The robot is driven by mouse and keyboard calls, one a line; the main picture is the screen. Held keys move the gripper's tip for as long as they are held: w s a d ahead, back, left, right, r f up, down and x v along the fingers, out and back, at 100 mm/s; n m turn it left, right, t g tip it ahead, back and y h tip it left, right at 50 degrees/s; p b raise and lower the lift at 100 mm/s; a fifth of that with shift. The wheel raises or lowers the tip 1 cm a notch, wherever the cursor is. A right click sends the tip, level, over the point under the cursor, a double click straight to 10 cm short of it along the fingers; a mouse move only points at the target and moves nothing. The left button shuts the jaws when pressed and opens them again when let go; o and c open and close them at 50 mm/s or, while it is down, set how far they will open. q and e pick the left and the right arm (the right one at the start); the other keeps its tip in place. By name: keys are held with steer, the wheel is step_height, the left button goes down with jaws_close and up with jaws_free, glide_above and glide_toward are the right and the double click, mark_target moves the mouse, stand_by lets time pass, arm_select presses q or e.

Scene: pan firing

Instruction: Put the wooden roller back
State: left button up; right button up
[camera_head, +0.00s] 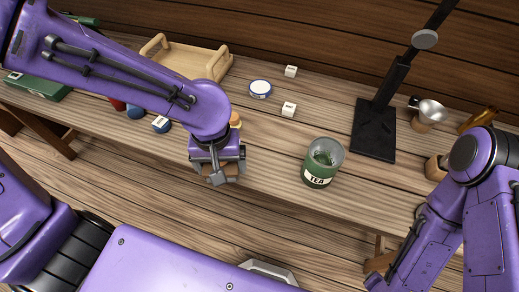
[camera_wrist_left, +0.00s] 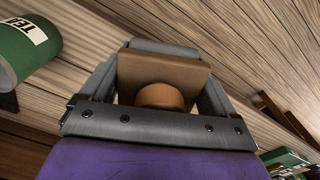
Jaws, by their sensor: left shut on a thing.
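My left gripper (camera_head: 216,178) is at the table's front edge, pointing down. In the left wrist view the gripper (camera_wrist_left: 160,75) is shut on a brown wooden piece, which I take for the wooden roller (camera_wrist_left: 160,72). It shows a flat squarish face and a round knob-like end (camera_wrist_left: 161,96) between the fingers. In the head view only a little brown (camera_head: 231,169) shows beside the fingers; the rest is hidden. A tan rounded thing (camera_head: 235,120) shows just behind the wrist, partly hidden. My right arm comes in at the right, its gripper out of view.
A green tea tin (camera_head: 318,175) stands right of the left gripper. A wooden tray (camera_head: 185,62), a round white-and-blue tin (camera_head: 260,89) and white cubes (camera_head: 289,109) lie behind. The table front between gripper and tin is clear.

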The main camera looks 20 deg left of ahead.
arm_select(q)
steer(key=w+d+f+b, duration=0.2)
steer(key=w+f+b, duration=0.3)
steer(key=w+b, duration=0.2)
steer(key=p, duration=0.2)
glide_above(261, 158)
step_height(261, 158, down, 6)
steer(key=shift+a+r, duration=0.15)
steer(key=shift+r, duration=0.05)
step_height(261, 158, down, 3)
steer(key=shift+r, duration=0.2)
steer(key=shift+f, duration=0.25)
steer(key=shift+f, duration=0.1)
